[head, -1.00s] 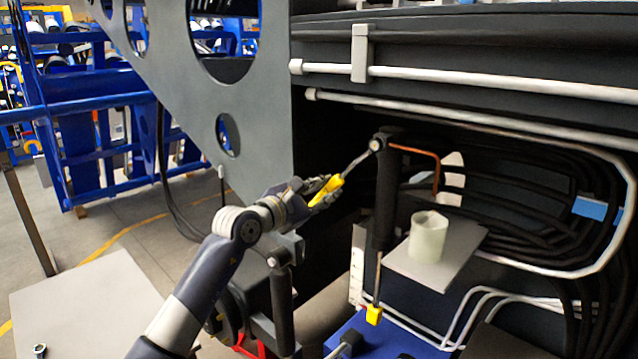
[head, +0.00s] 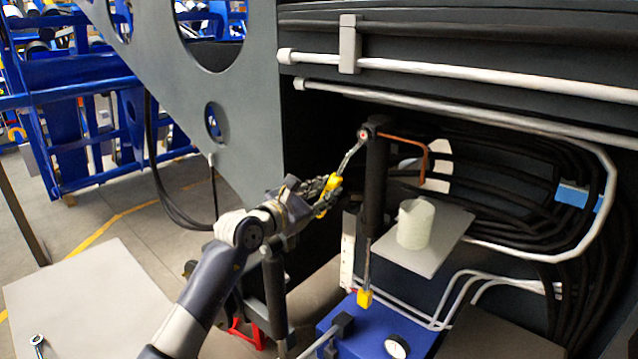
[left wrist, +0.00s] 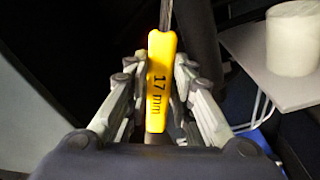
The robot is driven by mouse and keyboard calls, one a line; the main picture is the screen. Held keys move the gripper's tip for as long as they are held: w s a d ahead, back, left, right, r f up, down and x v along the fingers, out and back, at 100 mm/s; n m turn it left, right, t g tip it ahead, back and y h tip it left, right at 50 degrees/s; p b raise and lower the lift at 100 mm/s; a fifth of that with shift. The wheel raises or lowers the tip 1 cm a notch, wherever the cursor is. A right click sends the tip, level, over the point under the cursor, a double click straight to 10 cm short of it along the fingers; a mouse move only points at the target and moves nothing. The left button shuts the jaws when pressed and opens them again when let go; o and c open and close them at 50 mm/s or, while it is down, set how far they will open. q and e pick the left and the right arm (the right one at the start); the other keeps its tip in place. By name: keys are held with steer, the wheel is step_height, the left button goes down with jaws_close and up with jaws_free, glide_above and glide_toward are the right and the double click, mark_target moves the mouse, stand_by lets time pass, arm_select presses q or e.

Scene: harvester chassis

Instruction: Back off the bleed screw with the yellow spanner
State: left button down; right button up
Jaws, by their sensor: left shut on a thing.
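The yellow spanner (head: 332,184) has a yellow handle and a grey shaft running up and right. In the left wrist view its handle (left wrist: 161,85) reads "17 mm". Its far end meets the bleed screw (head: 364,134), a small round fitting with a reddish centre at the top of a black upright cylinder. The spanner's ring appears to be around the screw. My left gripper (head: 325,197) is shut on the yellow handle, with fingers on both sides of it in the left wrist view (left wrist: 158,95). My right gripper is not in view.
A copper-coloured pipe (head: 410,139) leaves the cylinder top to the right. A white cylinder (head: 416,224) stands on a grey shelf (head: 455,228). Below is a blue box (head: 382,335) with a gauge. Black hoses (head: 500,190) fill the right. A grey plate (head: 90,300) stands front left.

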arm_select(q)
steer(key=shift+s, duration=0.1)
steer(key=shift+d, duration=0.1)
steer(key=s+a+n+p, duration=0.1)
steer(key=s+a+p, duration=0.3)
steer(key=s, duration=0.6)
steer(key=shift+a+f+n+p, duration=0.25)
steer(key=shift+f+n+p, duration=0.15)
steer(key=shift+p, duration=0.45)
stand_by(0.9)
stand_by(1.2)
